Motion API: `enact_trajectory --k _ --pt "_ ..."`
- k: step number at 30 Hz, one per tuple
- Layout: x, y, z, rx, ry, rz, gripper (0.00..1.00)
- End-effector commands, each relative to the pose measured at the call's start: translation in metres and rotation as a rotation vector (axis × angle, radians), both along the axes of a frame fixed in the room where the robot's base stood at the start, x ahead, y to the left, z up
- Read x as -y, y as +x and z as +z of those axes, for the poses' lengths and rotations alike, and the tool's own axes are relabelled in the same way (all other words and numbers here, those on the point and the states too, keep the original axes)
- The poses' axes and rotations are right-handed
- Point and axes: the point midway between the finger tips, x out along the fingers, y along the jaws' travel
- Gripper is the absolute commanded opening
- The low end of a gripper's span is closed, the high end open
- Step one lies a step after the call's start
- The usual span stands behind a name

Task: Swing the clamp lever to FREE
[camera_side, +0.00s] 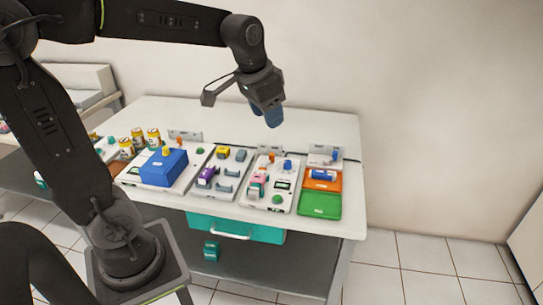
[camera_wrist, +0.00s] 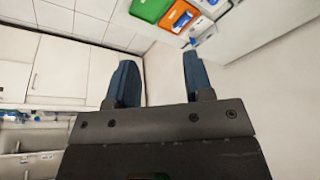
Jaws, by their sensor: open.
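My gripper (camera_side: 272,116) hangs in the air above the back of the table, empty and clear of everything on it. In the wrist view its two blue fingers (camera_wrist: 157,72) stand wide apart with nothing between them. A white panel (camera_side: 246,187) on the table carries a small orange upright part (camera_side: 271,157), a blue knob (camera_side: 287,165), a pink-and-orange device (camera_side: 257,184) and a green button (camera_side: 277,199). I cannot tell which part is the clamp lever, and no FREE marking is readable. The gripper is above and apart from this panel.
A blue box (camera_side: 163,168) stands on the panel to the left. Between the panels are fixtures with a purple part (camera_side: 207,176). On the right are an orange tray (camera_side: 322,181) and a green tray (camera_side: 320,204). Amber-capped jars (camera_side: 137,138) stand at left. The table's back strip is mostly clear.

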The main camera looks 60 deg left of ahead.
Motion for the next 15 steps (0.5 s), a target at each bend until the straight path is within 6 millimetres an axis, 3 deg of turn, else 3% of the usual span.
enact_trajectory --k 1,6,12,15 --pt "-0.015 0.019 -0.005 -0.032 0.001 0.006 0.47" --pt "-0.067 0.074 -0.028 -0.115 0.001 0.0 0.47" --pt "-0.137 0.123 -0.077 -0.209 -0.017 -0.009 0.47" --pt "-0.17 0.138 -0.106 -0.248 -0.031 -0.014 0.47"
